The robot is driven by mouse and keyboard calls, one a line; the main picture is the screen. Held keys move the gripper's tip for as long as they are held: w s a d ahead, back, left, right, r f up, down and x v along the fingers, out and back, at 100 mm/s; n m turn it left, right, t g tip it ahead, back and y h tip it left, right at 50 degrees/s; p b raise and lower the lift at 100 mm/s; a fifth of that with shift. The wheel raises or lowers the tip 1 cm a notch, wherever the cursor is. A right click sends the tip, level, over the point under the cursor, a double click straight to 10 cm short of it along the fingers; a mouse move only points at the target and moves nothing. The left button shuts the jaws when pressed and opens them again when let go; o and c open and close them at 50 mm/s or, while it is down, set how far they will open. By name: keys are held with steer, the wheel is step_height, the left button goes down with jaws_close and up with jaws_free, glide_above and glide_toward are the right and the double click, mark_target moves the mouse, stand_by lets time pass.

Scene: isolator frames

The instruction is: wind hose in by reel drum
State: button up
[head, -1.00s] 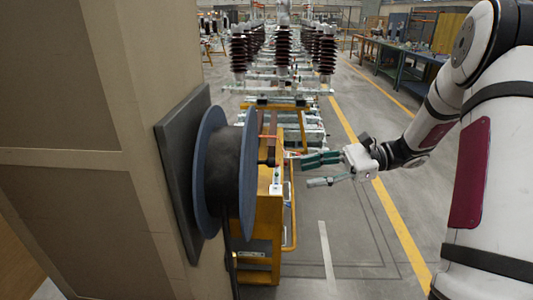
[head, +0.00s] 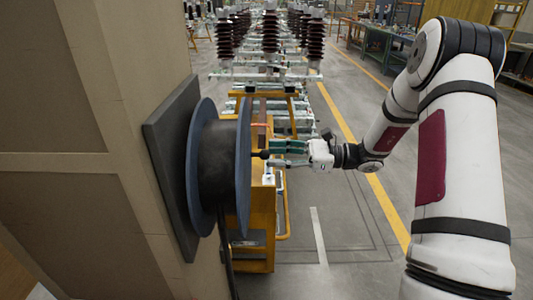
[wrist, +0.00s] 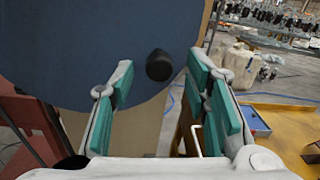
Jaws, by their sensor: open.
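The reel drum (head: 218,160) has blue flanges with dark hose wound between them. It is mounted on a dark plate on the left. A black handle knob (head: 260,154) sticks out from the flange's right face. In the wrist view the knob (wrist: 159,65) stands out from the blue flange (wrist: 90,45), between and just beyond my fingertips. My gripper (head: 274,152) is open, its green-padded fingers pointing left at the knob. The gripper (wrist: 161,78) shows a wide gap with nothing clasped. Hose (head: 226,255) hangs below the drum; its far end is out of view.
A beige panel wall (head: 110,120) stands at left behind the reel. A yellow cart (head: 258,225) stands close behind and below my gripper. Rows of brown insulators (head: 270,35) stand behind. The floor (head: 345,235) at right is clear.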

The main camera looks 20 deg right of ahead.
mark_target(266, 154)
steer(key=shift+x, duration=1.7)
jaws_close()
